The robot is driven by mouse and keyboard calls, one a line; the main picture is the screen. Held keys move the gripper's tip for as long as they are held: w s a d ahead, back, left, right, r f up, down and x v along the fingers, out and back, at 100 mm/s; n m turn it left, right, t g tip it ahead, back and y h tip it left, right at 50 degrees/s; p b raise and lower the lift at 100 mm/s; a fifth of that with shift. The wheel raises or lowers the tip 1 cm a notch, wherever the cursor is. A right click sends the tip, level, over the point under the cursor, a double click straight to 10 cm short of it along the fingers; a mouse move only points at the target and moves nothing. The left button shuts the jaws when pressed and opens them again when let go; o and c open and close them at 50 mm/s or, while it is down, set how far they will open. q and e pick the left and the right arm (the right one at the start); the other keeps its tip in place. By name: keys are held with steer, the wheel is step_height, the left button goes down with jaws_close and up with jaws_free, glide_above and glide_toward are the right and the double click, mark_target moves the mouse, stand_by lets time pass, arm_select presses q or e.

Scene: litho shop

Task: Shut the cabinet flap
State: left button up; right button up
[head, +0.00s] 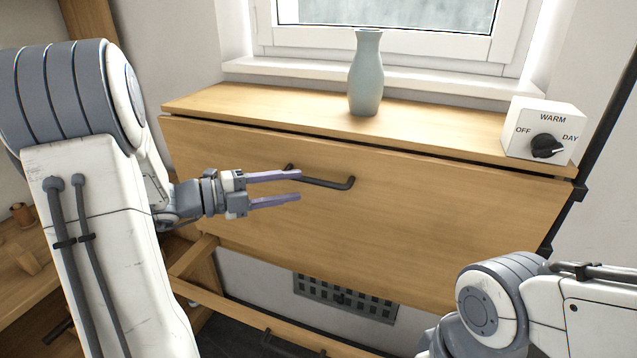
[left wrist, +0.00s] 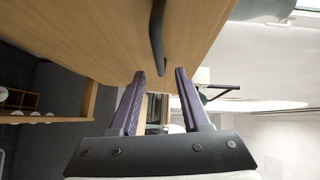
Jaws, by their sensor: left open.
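The cabinet flap (head: 430,215) is a wide wooden front panel below the cabinet top. It stands close to upright, with a dark narrow gap along its upper edge; I cannot tell whether it is fully shut. Its black bar handle (head: 335,184) is near the upper middle. My left gripper (head: 300,185) is open and empty in front of the flap, its purple fingers pointing right by the handle's left part. In the left wrist view the handle (left wrist: 157,35) lies just beyond the open fingertips (left wrist: 160,73), with the flap (left wrist: 80,30) alongside. Contact cannot be told.
A pale blue vase (head: 366,80) and a white box with a black dial (head: 549,147) stand on the cabinet top (head: 270,105). A window is behind. My right arm is at lower right.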

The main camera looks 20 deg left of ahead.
mark_target(315, 183)
arm_select(q)
steer(key=x, duration=0.7)
steer(key=shift+s, duration=0.1)
jaws_close()
stand_by(1.2)
